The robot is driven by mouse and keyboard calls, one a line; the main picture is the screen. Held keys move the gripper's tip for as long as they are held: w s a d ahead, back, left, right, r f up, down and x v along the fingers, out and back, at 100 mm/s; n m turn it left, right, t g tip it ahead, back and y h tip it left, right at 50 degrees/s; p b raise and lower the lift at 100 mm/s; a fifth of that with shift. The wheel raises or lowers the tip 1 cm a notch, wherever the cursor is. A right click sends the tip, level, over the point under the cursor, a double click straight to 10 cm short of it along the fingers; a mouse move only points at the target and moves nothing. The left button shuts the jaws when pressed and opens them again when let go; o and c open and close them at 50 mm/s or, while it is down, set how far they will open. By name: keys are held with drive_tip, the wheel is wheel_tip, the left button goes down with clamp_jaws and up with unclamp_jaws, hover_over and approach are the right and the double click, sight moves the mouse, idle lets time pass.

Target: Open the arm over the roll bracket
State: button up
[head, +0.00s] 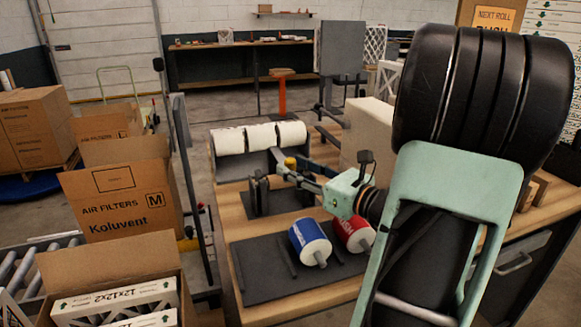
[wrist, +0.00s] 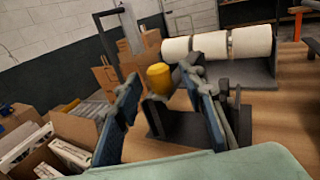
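The roll bracket (head: 262,193) is a dark upright piece on a dark base on the wooden bench. It also shows in the wrist view (wrist: 196,128). A yellow knob (head: 290,163) sits at its top, probably on the bracket's arm; that arm is mostly hidden behind my fingers. My gripper (head: 286,172) reaches in from the right at knob height. In the wrist view, its two blue-padded fingers (wrist: 158,88) are wide apart, with the yellow knob (wrist: 158,78) beyond and between the tips. I see no contact. The bracket appears empty of any roll.
White rolls (head: 276,134) lie on a dark rack behind the bracket. A blue roll (head: 309,242) and a red roll (head: 352,233) lie on a dark mat (head: 262,268) in front. Cartons (head: 122,203) stand left of the bench.

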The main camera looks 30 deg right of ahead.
drive_tip(key=shift+x, duration=0.95)
clamp_jaws()
